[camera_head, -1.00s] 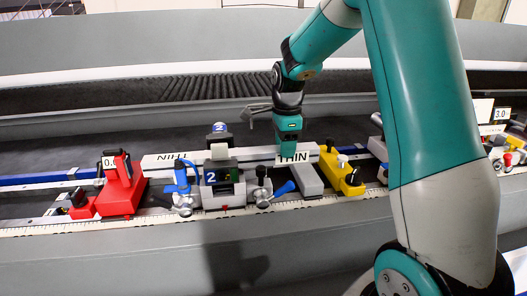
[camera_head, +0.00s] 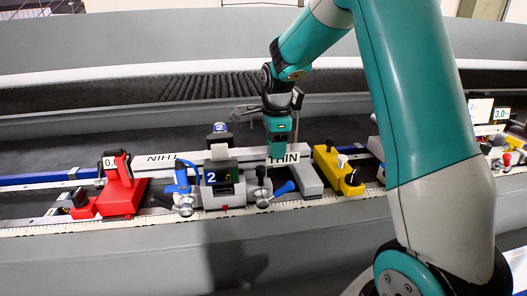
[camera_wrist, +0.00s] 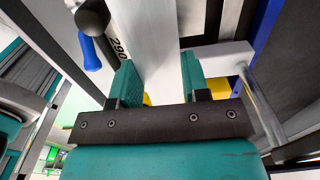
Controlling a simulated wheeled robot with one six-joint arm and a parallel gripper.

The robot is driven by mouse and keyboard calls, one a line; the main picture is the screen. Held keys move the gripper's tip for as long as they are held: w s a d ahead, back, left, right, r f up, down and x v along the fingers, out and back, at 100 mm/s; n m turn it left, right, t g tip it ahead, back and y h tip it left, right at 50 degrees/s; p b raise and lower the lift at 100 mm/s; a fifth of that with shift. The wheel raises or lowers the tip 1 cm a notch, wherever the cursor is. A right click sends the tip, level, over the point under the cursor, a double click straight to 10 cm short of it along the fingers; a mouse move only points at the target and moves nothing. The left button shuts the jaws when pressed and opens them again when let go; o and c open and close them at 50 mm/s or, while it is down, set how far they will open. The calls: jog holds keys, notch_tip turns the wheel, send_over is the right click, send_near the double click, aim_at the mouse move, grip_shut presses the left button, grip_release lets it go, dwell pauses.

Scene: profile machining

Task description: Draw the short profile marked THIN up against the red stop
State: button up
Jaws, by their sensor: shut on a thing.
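The red stop (camera_head: 122,190) stands at the left, marked 0.0. The profile's left end is close to the stop's upper part; I cannot tell if they touch.
A grey clamp marked 2 (camera_head: 222,187) with blue levers stands in front of the profile's middle. A yellow block (camera_head: 338,172) stands to the right of my gripper. A white scale (camera_head: 60,230) runs along the front edge. Another station marked 3.0 (camera_head: 501,114) is far right.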

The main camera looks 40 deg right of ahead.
jog(key=shift+w+a, duration=0.15)
jog(key=shift+a, duration=0.15)
jog(key=o, duration=1.2)
jog(key=shift+c, duration=0.2)
notch_tip(320, 180, up, 17)
jog(key=s+a+f+n+y, duration=0.2)
jog(key=s+a+f+n, duration=0.3)
jog(key=s+a+n, duration=0.7)
jog(key=s+a+f+n+y, duration=0.2)
jog(key=s+a+f+n, duration=0.3)
jog(key=s+a+n, duration=0.7)
jog(key=s+n, duration=0.1)
jog(key=n, duration=0.5)
jog(key=shift+s+a+f, duration=0.2)
jog(key=shift+s+a, duration=0.05)
jog(key=shift+s, duration=0.15)
